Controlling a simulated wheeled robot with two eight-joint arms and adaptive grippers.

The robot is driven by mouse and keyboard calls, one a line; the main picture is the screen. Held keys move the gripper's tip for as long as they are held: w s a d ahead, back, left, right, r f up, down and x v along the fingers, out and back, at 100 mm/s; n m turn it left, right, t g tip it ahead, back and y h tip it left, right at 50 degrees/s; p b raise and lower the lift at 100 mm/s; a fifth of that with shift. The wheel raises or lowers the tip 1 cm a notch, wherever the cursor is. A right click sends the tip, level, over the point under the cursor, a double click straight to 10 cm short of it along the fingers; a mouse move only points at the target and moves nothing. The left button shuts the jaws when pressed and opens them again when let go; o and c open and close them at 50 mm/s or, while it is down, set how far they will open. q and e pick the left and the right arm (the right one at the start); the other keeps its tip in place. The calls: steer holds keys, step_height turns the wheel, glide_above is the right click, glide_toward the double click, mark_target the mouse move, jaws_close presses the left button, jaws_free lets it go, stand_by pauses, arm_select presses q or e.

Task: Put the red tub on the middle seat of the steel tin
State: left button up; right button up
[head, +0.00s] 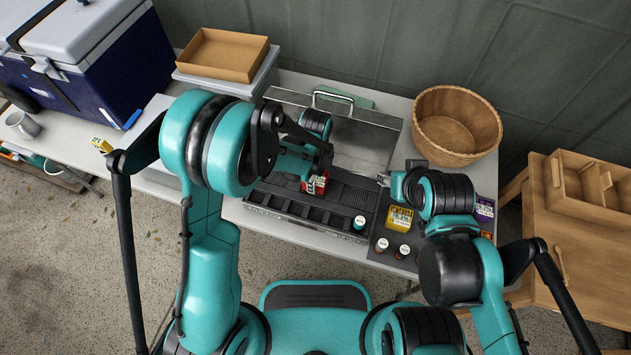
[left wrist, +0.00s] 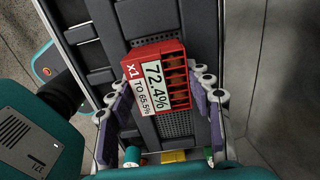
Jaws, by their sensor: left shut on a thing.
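The steel tin (head: 375,140) stands open on the table, its lid raised at the back and a dark insert with a row of seats along the front. The red tub (head: 316,184) is in my left gripper (head: 311,177), over the insert near its middle. In the left wrist view the red tub (left wrist: 158,75), with a white and red label, sits between the two fingers of my left gripper (left wrist: 162,120). I cannot tell whether it touches the insert. My right gripper (head: 385,179) is near the tin's right end, mostly hidden by its arm; its jaws are unclear.
A teal-sided round container (head: 359,223) sits at the tin's right front. Right of the tin are a yellow box (head: 399,218), several small round containers and a purple box (head: 485,207). A wicker basket (head: 457,150) stands at back right, a cardboard tray (head: 222,55) at back left.

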arm_select(q)
steer(key=shift+f, duration=0.85)
steer(key=shift+f, duration=0.1)
steer(key=o, duration=1.2)
steer(key=shift+b, duration=0.3)
